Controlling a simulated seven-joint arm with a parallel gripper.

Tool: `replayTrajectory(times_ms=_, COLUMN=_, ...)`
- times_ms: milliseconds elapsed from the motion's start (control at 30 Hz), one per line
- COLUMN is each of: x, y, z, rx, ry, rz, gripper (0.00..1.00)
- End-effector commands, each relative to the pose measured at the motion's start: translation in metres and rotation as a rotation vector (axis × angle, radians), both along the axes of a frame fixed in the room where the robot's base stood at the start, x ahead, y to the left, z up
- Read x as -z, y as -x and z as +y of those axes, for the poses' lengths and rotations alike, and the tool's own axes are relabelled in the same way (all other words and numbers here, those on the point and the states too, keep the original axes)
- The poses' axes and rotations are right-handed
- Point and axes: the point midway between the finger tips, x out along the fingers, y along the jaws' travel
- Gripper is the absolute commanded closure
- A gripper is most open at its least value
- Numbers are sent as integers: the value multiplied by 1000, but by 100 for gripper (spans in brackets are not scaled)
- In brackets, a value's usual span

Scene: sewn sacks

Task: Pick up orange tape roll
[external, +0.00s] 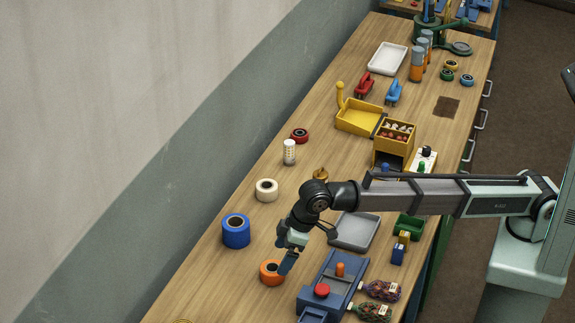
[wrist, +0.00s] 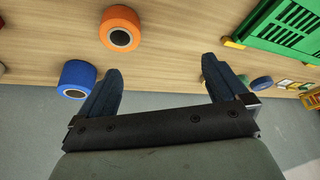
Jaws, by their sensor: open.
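The orange tape roll (external: 266,277) lies on the wooden bench near its left edge in the external view. My gripper (external: 286,268) hangs just at its upper right there, with its fingers overlapping the roll's edge in the picture. In the wrist view the orange tape roll (wrist: 121,17) is at the top left, beyond the fingertips and not between them. My gripper (wrist: 160,67) is open and empty in that view, its two dark blue fingers wide apart. I cannot tell whether a finger touches the roll.
A larger blue roll (external: 236,236) stands behind the orange one, with a cream roll (external: 267,194) farther back. A blue device with a red knob (external: 322,290) lies to the right. A grey tray (external: 356,233) sits behind my gripper. Bare bench lies left of the orange roll.

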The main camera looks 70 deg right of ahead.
Motion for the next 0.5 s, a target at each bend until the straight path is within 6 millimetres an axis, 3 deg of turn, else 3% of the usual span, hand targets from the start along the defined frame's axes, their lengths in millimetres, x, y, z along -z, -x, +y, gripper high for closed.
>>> replayTrajectory(times_ms=33, x=-2, y=-5, z=-20, rx=22, ry=16, rz=17, gripper=0)
replayTrajectory(times_ms=100, x=-4, y=-9, z=-39, rx=43, ry=37, rz=40, gripper=0)
replayTrajectory(times_ms=200, x=-6, y=-12, z=-57, rx=63, ry=56, rz=61, gripper=0)
replayTrajectory(times_ms=367, x=1, y=-16, z=-64, rx=72, ry=67, rz=73, gripper=0)
replayTrajectory(times_ms=500, x=20, y=-21, z=-61, rx=72, ry=68, rz=74, gripper=0)
